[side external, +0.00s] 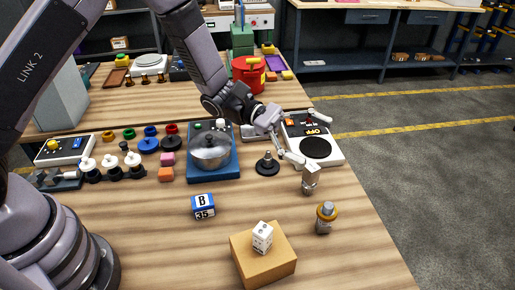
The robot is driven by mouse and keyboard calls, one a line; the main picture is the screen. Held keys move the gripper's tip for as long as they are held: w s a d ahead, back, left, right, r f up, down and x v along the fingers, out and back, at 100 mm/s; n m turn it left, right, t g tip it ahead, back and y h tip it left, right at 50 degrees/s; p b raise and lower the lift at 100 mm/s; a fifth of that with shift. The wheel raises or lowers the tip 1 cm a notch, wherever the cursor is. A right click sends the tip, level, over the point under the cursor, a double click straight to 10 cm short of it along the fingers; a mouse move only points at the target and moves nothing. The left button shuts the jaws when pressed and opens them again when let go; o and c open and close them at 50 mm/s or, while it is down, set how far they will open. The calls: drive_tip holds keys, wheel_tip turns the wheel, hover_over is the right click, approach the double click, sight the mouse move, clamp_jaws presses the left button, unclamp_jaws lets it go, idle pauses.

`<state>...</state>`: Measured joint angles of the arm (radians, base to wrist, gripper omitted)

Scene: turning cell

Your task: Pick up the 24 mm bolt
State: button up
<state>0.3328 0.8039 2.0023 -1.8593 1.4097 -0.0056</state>
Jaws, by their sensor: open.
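My gripper (309,143) is open and empty, with its fingers spread beside the white device at the right of the table in the side external view. A small grey metal piece (310,177) stands just below the lower finger; I cannot tell whether they touch. A second metal piece with a brass-coloured ring (326,214) stands upright nearer the front right edge. Either may be a bolt; no size mark is readable, so I cannot tell which is the 24 mm bolt.
A white device with a black disc (322,158) lies by the gripper. A dark cone-shaped piece (267,165), a lidded pot (210,150) and a blue block marked B 35 (203,207) stand to the left. A white die (262,237) sits on a cardboard box (262,265).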

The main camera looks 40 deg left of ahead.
sight(328, 213)
drive_tip(key=w+f+n+t, duration=0.1)
drive_tip(key=f+n+t, duration=0.1)
drive_tip(key=f, duration=0.5)
drive_tip(key=w+d+f+n+t, duration=0.1)
drive_tip(key=w+f+n+t, duration=0.1)
drive_tip(key=f, duration=0.6)
drive_tip(key=w+f+n+t+y, duration=0.1)
drive_tip(key=w+f+n+t, duration=0.1)
drive_tip(key=f, duration=0.6)
drive_tip(key=shift+w+d+f+n+t, duration=0.15)
drive_tip(key=shift+n+t, duration=0.2)
drive_tip(key=shift+n, duration=0.35)
drive_tip(key=shift+f+n+t, duration=0.1)
drive_tip(key=shift+n+t, duration=0.25)
drive_tip(key=shift+n, duration=0.35)
drive_tip(key=shift+x, duration=1.15)
drive_tip(key=shift+w+d, duration=0.2)
drive_tip(key=shift+d, duration=0.15)
